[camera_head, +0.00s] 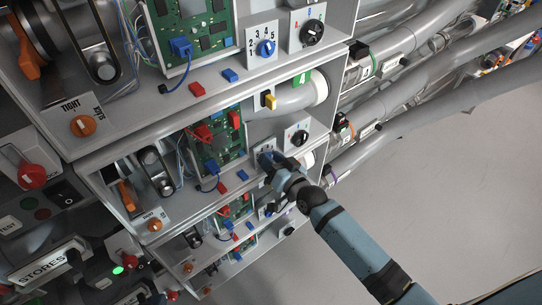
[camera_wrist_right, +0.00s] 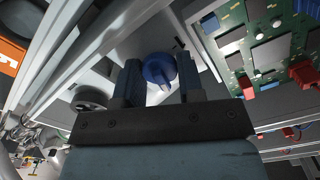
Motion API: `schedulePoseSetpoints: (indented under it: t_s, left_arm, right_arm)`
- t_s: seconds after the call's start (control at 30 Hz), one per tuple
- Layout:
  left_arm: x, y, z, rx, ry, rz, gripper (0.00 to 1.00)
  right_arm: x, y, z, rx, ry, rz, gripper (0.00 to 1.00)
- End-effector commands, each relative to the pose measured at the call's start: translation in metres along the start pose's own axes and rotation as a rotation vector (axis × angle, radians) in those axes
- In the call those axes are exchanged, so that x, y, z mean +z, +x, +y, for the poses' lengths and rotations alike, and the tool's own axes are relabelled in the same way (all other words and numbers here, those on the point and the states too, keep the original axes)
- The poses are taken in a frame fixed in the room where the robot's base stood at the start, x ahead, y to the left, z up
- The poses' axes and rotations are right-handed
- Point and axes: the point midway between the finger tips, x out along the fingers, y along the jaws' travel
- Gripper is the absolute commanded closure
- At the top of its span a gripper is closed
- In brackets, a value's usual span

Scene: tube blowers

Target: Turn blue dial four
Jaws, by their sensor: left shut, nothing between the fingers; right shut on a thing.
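My right gripper (camera_head: 271,161) reaches into the second shelf from the top, at a small white dial plate. In the right wrist view, its two dark fingers (camera_wrist_right: 160,82) stand on either side of a blue dial (camera_wrist_right: 158,71) and are shut on it. In the head view, the gripper hides most of that dial and its numbers, so I cannot read its setting. Another blue dial (camera_head: 266,47) sits on a numbered plate in the shelf above, with nothing touching it. My left gripper is not in view.
A black dial (camera_head: 299,138) is right of my right gripper. A green circuit board (camera_head: 222,150) with red and blue plugs is to its left. Shelf edges and grey pipes (camera_head: 400,95) surround the spot. Open floor (camera_head: 450,190) lies right.

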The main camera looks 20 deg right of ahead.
Motion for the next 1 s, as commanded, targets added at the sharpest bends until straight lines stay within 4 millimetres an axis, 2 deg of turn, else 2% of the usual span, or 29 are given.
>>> schedulePoseSetpoints:
  t_s: [0.3,0.77,0.8,0.9,1.0]
  left_arm:
    - [0.0011,-0.0018,0.0024,0.003,0.003,-0.005,1.0]
    - [-0.0024,-0.0031,0.0032,0.003,0.001,0.003,1.0]
    - [-0.0028,-0.0032,0.0031,0.002,0.001,0.003,1.0]
    - [-0.0035,-0.0035,0.003,0.002,0.001,0.004,1.0]
    - [-0.0036,-0.0035,0.0028,0.002,0.001,0.004,1.0]
  right_arm:
    - [-0.0008,0.0002,0.0,0.0,0.101,0.001,0.88]
    - [-0.0005,0.0003,0.0002,-0.001,0.114,0.001,0.88]
    - [-0.0005,0.0003,0.0002,-0.001,0.114,0.001,0.58]
    - [-0.0005,0.0003,0.0001,-0.001,0.114,0.001,0.39]
    - [-0.0004,0.0002,0.0002,-0.001,0.114,0.001,0.39]
